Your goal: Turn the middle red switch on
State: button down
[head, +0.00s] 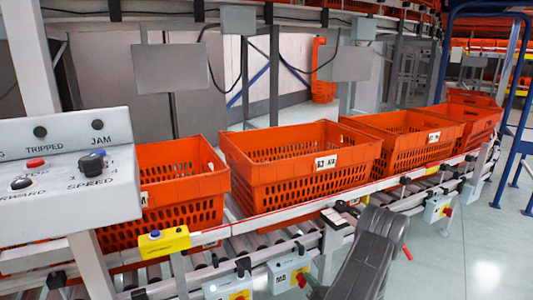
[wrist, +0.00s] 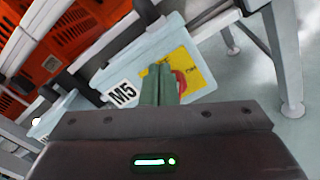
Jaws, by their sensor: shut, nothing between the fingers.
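In the wrist view a pale blue box marked M5 (wrist: 123,94) carries a yellow plate (wrist: 205,76) with a red switch (wrist: 181,82). My gripper (wrist: 159,70) is shut and empty. Its greenish fingers lie over the yellow plate and cover the left part of the switch. I cannot tell whether they touch it. In the head view my dark arm reaches to the conveyor's front rail, and my fingers cannot be made out. Other pale blue boxes (head: 285,272) with yellow plates and red switches (head: 302,280) hang along the rail. A farther red switch (head: 449,212) shows at right.
Orange totes (head: 300,190) stand on the roller conveyor behind the rail (head: 265,262). A grey control panel (head: 100,195) with a red button stands at left. Blue railings (head: 508,110) stand at far right. The floor (head: 470,250) right of my arm is clear.

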jog(key=shift+f+b, duration=0.55)
jog(key=shift+f, duration=0.05)
dwell(0.6)
jog(key=shift+w+d+f+b, duration=0.2)
jog(key=shift+d+b, duration=0.2)
jog(key=shift+b, duration=0.35)
jog(key=shift+r, duration=0.15)
jog(key=v, duration=0.6)
jog(key=shift+d+r, duration=0.2)
jog(key=shift+r, duration=0.1)
dwell(0.3)
jog(key=shift+a, duration=0.1)
